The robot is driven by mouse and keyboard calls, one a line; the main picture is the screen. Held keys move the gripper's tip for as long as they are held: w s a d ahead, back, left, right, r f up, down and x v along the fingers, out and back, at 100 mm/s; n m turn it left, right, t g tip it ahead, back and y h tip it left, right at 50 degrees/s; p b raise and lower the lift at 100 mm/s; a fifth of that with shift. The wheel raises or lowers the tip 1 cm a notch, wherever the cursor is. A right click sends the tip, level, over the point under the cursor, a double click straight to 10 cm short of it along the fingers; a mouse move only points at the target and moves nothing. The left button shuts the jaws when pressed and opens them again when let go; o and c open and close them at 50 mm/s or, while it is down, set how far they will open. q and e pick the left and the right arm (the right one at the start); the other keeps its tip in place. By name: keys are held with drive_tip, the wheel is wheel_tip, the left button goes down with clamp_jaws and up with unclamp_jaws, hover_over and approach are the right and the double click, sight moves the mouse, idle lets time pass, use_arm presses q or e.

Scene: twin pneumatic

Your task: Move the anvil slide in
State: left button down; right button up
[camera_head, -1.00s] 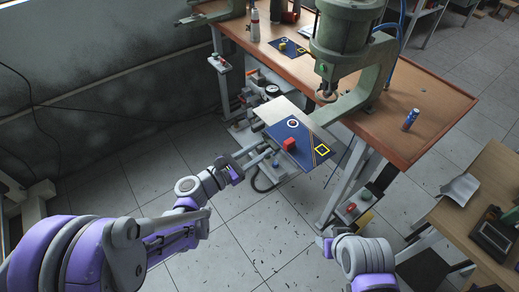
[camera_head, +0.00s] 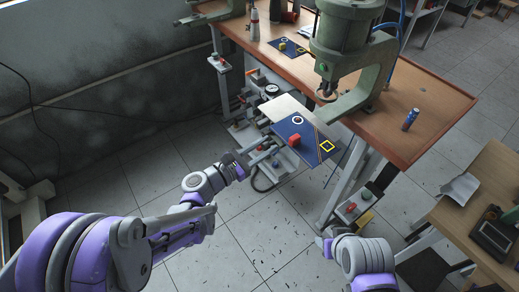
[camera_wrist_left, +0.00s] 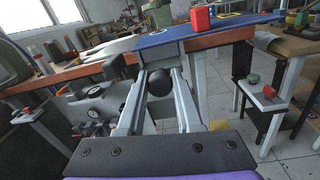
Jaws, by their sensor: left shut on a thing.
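The anvil slide (camera_head: 311,154) is a blue plate with a bare silver part, sticking out from the front of the bench beside the green press (camera_head: 345,45). On it are a red block (camera_head: 294,140), a white ring (camera_head: 297,120) and a yellow square outline (camera_head: 328,146). My left gripper (camera_head: 264,151) is at the slide's near left side. In the left wrist view its two grey fingers are shut around a black ball knob (camera_wrist_left: 160,83) below the blue plate (camera_wrist_left: 205,30).
The brown bench (camera_head: 425,100) holds the press, a blue can (camera_head: 410,119) and a second blue plate (camera_head: 288,47). A post with red and green buttons (camera_head: 350,207) stands in front. A wooden table (camera_head: 480,200) is at right. Floor at left is clear.

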use_arm(q)
drive_tip(key=b+x, duration=0.1)
drive_tip(key=x, duration=1)
drive_tip(key=shift+s+d, duration=0.15)
drive_tip(key=shift+d, duration=0.05)
drive_tip(key=c, duration=0.6)
unclamp_jaws()
drive_tip(key=shift+s, duration=0.1)
drive_tip(key=v, duration=1.1)
drive_tip(key=shift+b, duration=0.4)
